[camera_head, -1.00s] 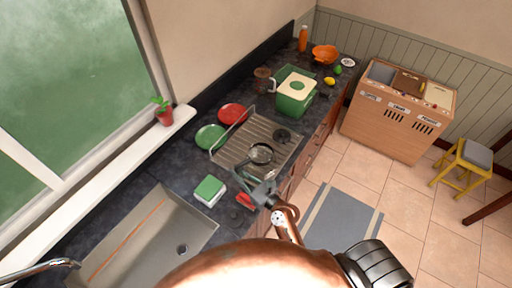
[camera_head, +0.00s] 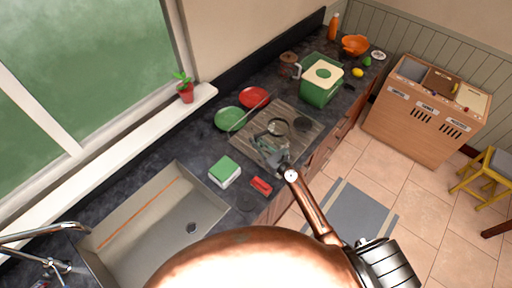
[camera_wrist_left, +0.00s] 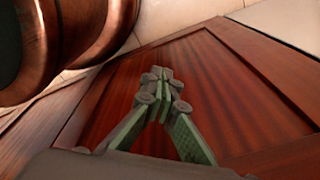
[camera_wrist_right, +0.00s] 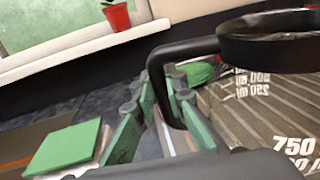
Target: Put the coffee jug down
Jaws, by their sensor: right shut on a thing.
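The coffee jug is clear glass with a dark rim (camera_head: 278,127). In the right wrist view its black handle (camera_wrist_right: 180,65) and black rim (camera_wrist_right: 268,40) show, with white volume marks on the glass. My right gripper (camera_head: 266,148) is shut on the handle; its green-padded fingers (camera_wrist_right: 155,105) stand on both sides of it. The jug is over the slatted drainboard (camera_head: 308,144); whether its base touches the slats I cannot tell. My left gripper (camera_wrist_left: 163,85) is shut and empty in front of a reddish wooden cabinet panel, outside the head view.
Red (camera_head: 255,97) and green (camera_head: 229,119) plates stand behind the drainboard. A dark disc (camera_head: 303,124) lies at its right. A sponge box (camera_head: 224,172), red item (camera_head: 261,186) and sink (camera_head: 150,230) are nearer. A green bin (camera_head: 321,84) stands beyond.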

